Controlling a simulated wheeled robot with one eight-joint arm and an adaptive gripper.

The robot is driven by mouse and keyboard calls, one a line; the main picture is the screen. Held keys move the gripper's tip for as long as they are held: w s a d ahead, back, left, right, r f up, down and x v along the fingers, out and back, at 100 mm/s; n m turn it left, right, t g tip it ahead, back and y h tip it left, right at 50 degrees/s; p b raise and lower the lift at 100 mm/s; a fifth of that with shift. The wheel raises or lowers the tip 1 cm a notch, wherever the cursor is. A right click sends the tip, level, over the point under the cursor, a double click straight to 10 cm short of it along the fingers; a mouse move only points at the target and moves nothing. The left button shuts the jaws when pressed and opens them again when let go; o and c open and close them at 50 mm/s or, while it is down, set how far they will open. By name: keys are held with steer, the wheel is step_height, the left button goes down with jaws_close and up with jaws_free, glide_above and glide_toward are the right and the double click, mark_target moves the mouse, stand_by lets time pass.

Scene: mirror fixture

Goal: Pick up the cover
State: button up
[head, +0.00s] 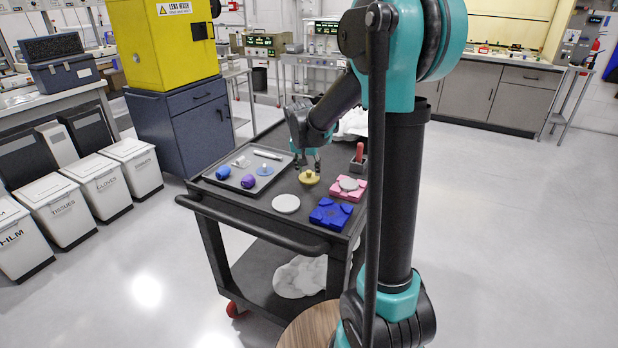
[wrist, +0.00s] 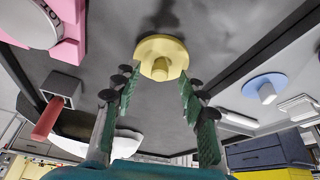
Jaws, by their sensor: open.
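A yellow round piece with a raised knob, which looks like a cover, lies on the dark cart top (head: 262,212) in the head view (head: 309,178). In the wrist view the yellow piece (wrist: 174,47) lies just beyond the fingertips, roughly centred between them. My gripper (head: 308,161) is above it, pointing down. In the wrist view my gripper (wrist: 158,80) is open, with nothing between its green-padded fingers. Whether a fingertip touches the piece is unclear. A similar light-blue knobbed disc (head: 264,170) lies in the tray; it also shows in the wrist view (wrist: 265,86).
The dark tray (head: 222,186) holds several small parts. A pink fixture (head: 341,193) with a grey disc, a blue block (head: 331,214), a white disc (head: 286,204) and a red-handled tool (head: 359,153) stand close to the yellow piece. A handle rail (head: 250,230) edges the cart.

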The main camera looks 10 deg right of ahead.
steer(key=shift+w+d+f, duration=0.1)
steer(key=shift+w+f, duration=0.1)
steer(key=shift+f, duration=0.4)
steer(key=shift+c, duration=0.5)
steer(key=c, duration=0.8)
steer(key=shift+c, duration=0.2)
steer(key=shift+r, duration=0.15)
